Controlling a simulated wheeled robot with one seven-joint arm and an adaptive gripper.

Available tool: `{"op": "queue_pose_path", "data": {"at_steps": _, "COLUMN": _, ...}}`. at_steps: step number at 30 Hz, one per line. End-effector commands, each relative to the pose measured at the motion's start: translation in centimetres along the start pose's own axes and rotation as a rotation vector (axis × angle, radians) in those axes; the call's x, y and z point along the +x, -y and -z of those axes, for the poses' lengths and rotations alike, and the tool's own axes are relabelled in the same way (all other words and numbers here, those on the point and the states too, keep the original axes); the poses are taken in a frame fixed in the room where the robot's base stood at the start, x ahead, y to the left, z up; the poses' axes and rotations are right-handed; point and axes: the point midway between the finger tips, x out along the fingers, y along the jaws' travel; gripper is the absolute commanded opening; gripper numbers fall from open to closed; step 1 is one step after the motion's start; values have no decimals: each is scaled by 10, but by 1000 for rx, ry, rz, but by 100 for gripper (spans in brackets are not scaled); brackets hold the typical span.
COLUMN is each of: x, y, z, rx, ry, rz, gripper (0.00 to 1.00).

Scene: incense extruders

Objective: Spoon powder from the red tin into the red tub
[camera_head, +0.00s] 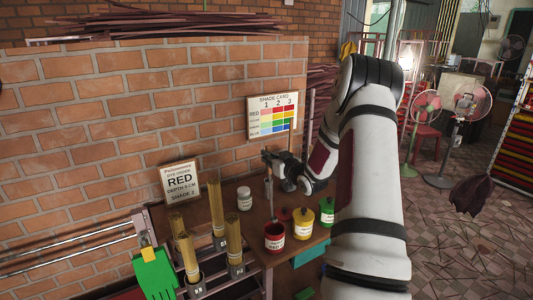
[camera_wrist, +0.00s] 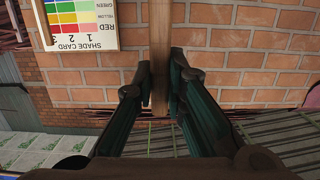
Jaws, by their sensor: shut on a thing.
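My gripper (camera_head: 272,160) is shut on a thin wooden handle (camera_head: 269,188), which stands nearly upright. The wrist view shows the handle (camera_wrist: 160,60) between both fingers (camera_wrist: 160,90). The handle's lower end reaches down to the mouth of a red labelled container (camera_head: 275,240) at the table's front; whether it is inside or just above is too small to tell. A spoon bowl is not visible. This container is open, with red inside. I cannot tell whether it is the tin or the tub. No second red container is clear; my arm hides part of the table.
A small red disc (camera_head: 285,213) lies behind the red container. A yellow container (camera_head: 302,225) and a green one (camera_head: 327,214) stand to its right, close to my arm. A white jar (camera_head: 245,200) stands behind left. Incense bundles (camera_head: 187,258) stand at left. A brick wall (camera_head: 130,120) rises behind.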

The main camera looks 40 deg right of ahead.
Motion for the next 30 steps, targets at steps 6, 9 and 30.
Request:
{"op": "queue_pose_path", "data": {"at_steps": 6, "x": 4, "y": 0, "z": -26, "rx": 2, "ry": 1, "rz": 0, "gripper": 0}}
{"op": "queue_pose_path", "data": {"at_steps": 9, "x": 5, "y": 0, "z": -36, "rx": 2, "ry": 2, "rz": 0, "gripper": 0}}
{"op": "queue_pose_path", "data": {"at_steps": 30, "x": 14, "y": 0, "z": -107, "rx": 1, "ry": 0, "rz": 1, "gripper": 0}}
